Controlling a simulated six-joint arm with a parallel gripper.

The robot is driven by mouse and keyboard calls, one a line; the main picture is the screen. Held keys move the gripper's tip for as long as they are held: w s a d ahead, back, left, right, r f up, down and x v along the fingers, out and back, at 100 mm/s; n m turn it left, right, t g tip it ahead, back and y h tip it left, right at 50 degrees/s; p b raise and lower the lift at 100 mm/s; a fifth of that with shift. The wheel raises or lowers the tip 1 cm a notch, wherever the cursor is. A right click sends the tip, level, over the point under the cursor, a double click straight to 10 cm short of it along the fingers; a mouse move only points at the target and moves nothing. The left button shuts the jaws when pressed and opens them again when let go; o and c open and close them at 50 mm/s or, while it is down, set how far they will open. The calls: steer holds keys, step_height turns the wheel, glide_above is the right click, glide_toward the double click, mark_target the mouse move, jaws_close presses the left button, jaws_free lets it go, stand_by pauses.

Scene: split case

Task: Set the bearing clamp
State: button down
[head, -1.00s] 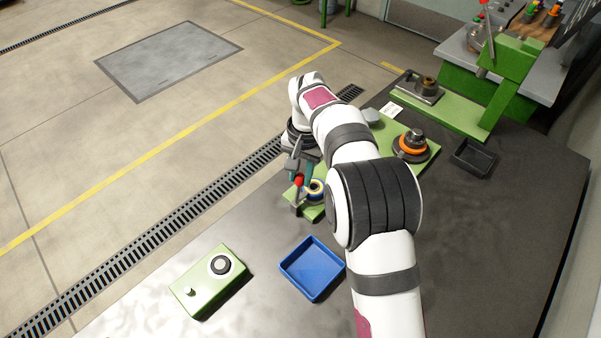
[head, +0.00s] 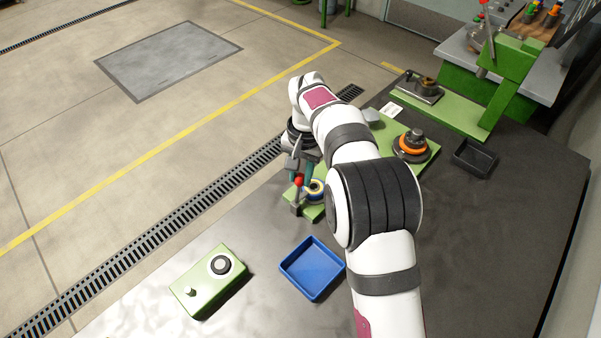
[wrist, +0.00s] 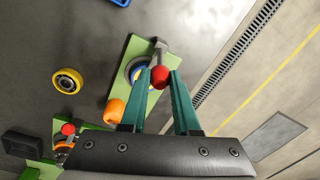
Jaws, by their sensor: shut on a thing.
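The clamp's red knob (wrist: 160,75) sits between my gripper's (wrist: 161,76) two teal fingertips in the wrist view, and my gripper is shut on it. The knob also shows in the head view (head: 299,181). A grey clamp part (wrist: 160,50) shows just beyond the knob. The bearing (wrist: 137,74), with a blue rim, lies on the green base plate (wrist: 136,50), partly behind the left finger. In the head view the bearing (head: 316,187) shows a yellow and blue ring beside the knob. My arm hides much of the plate there.
A stepped dark piece with an orange ring (head: 412,149), a black tray (head: 461,160) and a green press (head: 508,62) stand at right.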

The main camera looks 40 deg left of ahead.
steer(key=shift+s, duration=0.1)
steer(key=shift+s+f+n+t, duration=0.1)
steer(key=shift+s+f+t, duration=0.75)
steer(key=shift+s+t, duration=1.15)
steer(key=shift+s+f+n+t, duration=0.1)
steer(key=shift+s+f+t, duration=0.95)
steer(key=shift+t, duration=1.6)
steer(key=shift+s+f+n+t, duration=0.1)
steer(key=shift+s+f+t, duration=0.55)
steer(key=shift+s+t, duration=1.45)
steer(key=shift+w+f+t, duration=0.1)
steer(key=shift+w+t, duration=0.15)
steer(key=shift+w, duration=0.05)
steer(key=c, duration=0.6)
jaws_free()
steer(key=shift+c, duration=0.2)
